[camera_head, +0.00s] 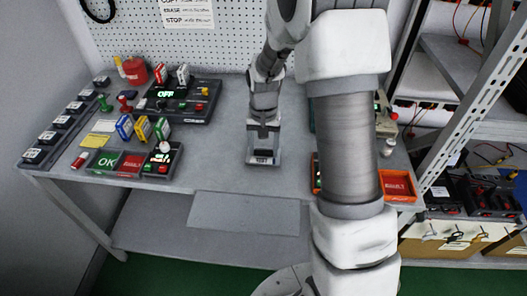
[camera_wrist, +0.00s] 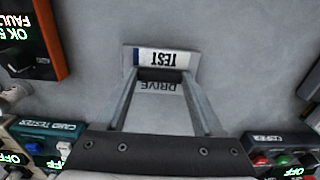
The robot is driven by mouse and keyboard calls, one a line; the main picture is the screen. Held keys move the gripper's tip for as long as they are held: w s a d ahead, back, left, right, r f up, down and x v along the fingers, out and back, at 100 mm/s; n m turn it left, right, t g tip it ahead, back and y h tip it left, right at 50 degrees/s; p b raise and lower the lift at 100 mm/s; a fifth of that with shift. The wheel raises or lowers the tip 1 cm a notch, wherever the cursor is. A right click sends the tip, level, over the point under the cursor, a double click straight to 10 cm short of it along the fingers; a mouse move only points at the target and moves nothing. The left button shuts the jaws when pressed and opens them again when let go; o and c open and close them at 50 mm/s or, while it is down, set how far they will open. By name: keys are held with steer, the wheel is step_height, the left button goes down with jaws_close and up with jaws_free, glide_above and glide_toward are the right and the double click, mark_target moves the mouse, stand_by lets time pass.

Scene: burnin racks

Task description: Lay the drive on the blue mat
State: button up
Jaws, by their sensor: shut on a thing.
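My gripper (camera_head: 263,128) is over the middle of the grey bench, and its two fingers reach down in the wrist view (camera_wrist: 160,82). It is shut on the drive (camera_head: 263,159), a small piece with a white label reading TEST. In the wrist view the drive (camera_wrist: 158,58) shows this label upside down with a blue stripe at one end. The word DRIVE shows between the fingers. The drive is at or just above the bench; I cannot tell if it touches. I cannot make out a blue mat in either view.
An orange tray (camera_head: 397,186) stands at the right. My arm hides part of the bench's right. Bare bench surrounds the drive.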

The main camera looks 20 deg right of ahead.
steer(key=shift+f, duration=0.8)
steer(key=shift+f, duration=0.15)
steer(key=o, duration=1.4)
